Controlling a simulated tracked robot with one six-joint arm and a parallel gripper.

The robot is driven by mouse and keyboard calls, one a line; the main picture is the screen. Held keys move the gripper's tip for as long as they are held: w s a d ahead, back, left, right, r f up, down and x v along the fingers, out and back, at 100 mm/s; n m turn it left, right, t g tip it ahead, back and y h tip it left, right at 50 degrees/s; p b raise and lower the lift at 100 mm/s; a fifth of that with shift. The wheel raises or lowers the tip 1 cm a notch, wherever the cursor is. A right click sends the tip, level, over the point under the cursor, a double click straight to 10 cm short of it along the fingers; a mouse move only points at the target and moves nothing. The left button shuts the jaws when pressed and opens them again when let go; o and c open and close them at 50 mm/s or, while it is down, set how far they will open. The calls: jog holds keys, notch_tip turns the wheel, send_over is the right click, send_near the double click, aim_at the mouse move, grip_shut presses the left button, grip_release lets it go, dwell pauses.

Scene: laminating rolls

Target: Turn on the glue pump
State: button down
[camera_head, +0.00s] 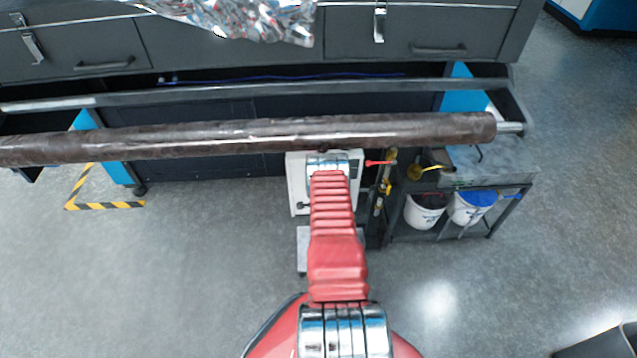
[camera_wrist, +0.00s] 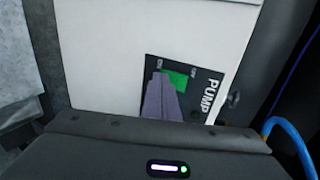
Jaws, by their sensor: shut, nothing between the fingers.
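The black pump panel (camera_wrist: 222,70) is on a white box (camera_wrist: 110,45) in the wrist view, with "PUMP" lettering and small ON and OFF labels. A lit green switch (camera_wrist: 180,77) shows in it. My gripper (camera_wrist: 160,76) is shut and empty, its tips in front of the panel at the green switch's left edge. The fingers cover part of the panel; I cannot tell whether they touch the switch. In the head view the white box (camera_head: 297,187) stands below the roll, partly behind my arm, and my gripper is hidden.
A long brown roll (camera_head: 250,137) lies across the machine above the box. A red-handled valve (camera_head: 378,163), a metal bench (camera_head: 490,165) and white buckets (camera_head: 424,212) stand at right. A blue hose (camera_wrist: 290,135) runs at the wrist view's right.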

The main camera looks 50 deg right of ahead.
jog(key=shift+s+d, duration=0.1)
jog(key=shift+d+f, duration=0.1)
jog(key=shift+d, duration=0.05)
jog(key=shift+r, duration=0.2)
jog(key=shift+r, duration=0.7)
dwell(0.4)
